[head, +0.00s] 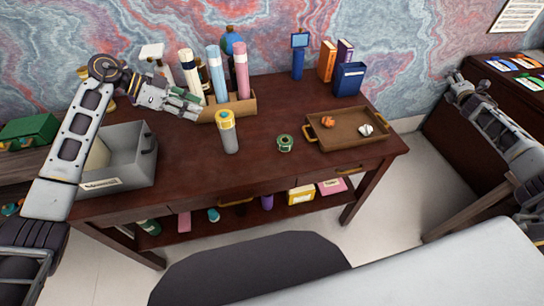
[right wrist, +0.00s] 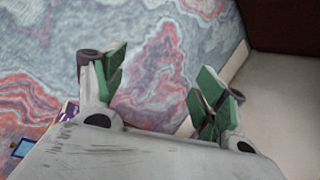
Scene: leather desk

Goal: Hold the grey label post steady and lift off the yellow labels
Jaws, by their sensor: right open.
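The grey label post (head: 229,140) stands upright on the dark wooden desk, left of the middle. Yellow labels (head: 226,118) sit around its top; I cannot tell how many. My left gripper (head: 199,108) is above the desk, left of the post and apart from it, in front of the tube holder. Its fingers look parted and I see nothing between them. My right gripper (head: 456,82) is far to the right, beyond the desk's right edge. In the right wrist view the right gripper (right wrist: 162,85) is open and empty, with the patterned wall behind.
A wooden holder with tall tubes (head: 241,72) stands behind the post. A grey bin (head: 126,172) is at the left. A green spool (head: 285,143) and a wooden tray (head: 345,142) lie to the right. Bare desk surrounds the post's front.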

